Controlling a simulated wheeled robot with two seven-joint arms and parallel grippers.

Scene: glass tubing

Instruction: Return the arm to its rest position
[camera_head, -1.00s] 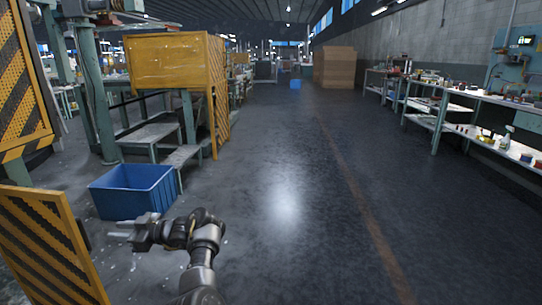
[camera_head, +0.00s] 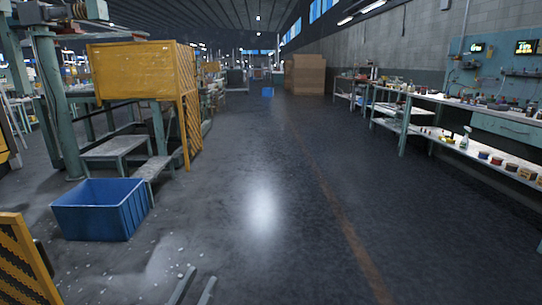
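Only the two fingers of my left gripper (camera_head: 195,287) show, at the bottom edge in the head view. They stand apart with a gap between them, and nothing shows in the gap. The rest of my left arm is below the picture. The fingers are over the dark floor, nearer to me than the blue crate (camera_head: 118,222) and to its right. My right gripper is not in view.
Small white bits (camera_head: 180,272) lie on the floor near the crate. The middle aisle is clear.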

